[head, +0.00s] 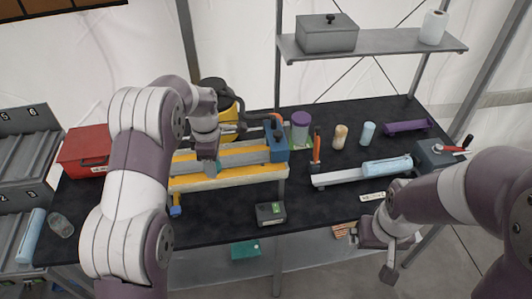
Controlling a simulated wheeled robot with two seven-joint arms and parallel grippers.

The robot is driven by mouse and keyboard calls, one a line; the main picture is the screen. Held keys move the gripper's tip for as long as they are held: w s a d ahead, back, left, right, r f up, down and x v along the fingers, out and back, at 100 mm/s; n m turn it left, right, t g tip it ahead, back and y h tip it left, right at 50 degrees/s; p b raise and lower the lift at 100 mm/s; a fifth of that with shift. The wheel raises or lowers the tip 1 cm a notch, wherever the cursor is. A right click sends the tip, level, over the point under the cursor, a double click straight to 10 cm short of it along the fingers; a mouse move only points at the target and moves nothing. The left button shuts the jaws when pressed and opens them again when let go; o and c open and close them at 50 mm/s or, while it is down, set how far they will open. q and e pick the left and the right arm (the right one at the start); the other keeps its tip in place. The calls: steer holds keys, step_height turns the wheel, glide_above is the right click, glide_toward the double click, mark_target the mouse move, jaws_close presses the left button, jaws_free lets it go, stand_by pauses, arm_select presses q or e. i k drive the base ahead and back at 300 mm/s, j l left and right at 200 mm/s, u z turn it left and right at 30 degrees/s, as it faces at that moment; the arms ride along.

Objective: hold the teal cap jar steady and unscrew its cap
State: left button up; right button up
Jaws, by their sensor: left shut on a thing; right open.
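I cannot pick out a jar with a clearly teal cap. A jar with a greenish body and a purple cap (300,128) stands upright at the back of the black table, right of the blue block. A small clear jar (60,225) lies near the table's left edge. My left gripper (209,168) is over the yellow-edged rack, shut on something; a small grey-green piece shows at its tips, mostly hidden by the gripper. My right gripper (384,250) is open and empty, low by the table's front edge at the right.
The yellow-edged rack with a blue end block (278,142) fills the middle left. A red box (84,150) stands at the left. A tan bottle (340,136) and a light blue cylinder (368,133) stand at back right. A small dark device (270,212) sits at the front; table around it is clear.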

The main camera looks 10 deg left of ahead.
mark_target(59, 224)
steer(key=i, duration=1)
